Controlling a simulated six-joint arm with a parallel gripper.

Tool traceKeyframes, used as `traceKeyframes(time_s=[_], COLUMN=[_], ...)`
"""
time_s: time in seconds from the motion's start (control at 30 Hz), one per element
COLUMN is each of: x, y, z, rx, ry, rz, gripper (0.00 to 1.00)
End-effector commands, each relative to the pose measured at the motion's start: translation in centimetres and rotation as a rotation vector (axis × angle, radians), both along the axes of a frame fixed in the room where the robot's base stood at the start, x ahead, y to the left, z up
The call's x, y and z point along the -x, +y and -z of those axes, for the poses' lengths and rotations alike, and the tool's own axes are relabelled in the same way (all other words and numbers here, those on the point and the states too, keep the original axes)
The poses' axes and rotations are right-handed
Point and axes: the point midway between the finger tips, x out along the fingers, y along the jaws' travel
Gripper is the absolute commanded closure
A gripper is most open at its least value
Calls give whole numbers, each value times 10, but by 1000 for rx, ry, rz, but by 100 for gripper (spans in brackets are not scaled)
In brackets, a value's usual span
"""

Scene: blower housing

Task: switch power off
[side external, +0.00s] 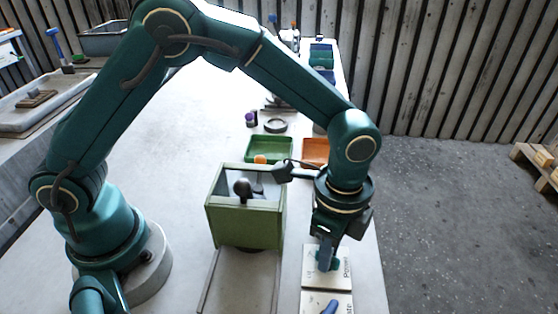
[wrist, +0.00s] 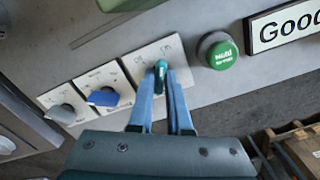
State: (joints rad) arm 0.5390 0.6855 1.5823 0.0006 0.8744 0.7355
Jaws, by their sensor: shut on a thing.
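The power switch is a white plate (side external: 311,254) lettered "Power" at the right edge of the bench in the side view. It also shows in the wrist view (wrist: 176,49), with a teal knob (wrist: 160,70) standing on it. My gripper (side external: 325,262) points down over this plate. In the wrist view my gripper's (wrist: 162,84) two blue fingers are closed on the teal knob, one at each side. The knob's handle runs roughly up and down in that picture. The fingers hide part of the plate and its markings.
Beside it are a plate with a blue knob (wrist: 103,97) and one with a grey-blue knob (wrist: 62,113). A green push button (wrist: 218,51) and a "Good" sign (wrist: 287,25) lie to the right. A green box (side external: 245,222) stands left of my gripper.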

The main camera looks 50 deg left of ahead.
Motion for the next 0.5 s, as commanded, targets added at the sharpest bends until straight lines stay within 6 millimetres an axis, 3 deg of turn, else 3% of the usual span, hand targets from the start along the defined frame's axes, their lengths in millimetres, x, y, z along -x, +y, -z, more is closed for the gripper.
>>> traceKeyframes(time_s=[0.3, 0.5], x=[0, 0], y=[-1, -1], z=[-2, -2], rx=[4, 4], ry=[-2, -1], rz=[-16, -242], gripper=[100, 100])
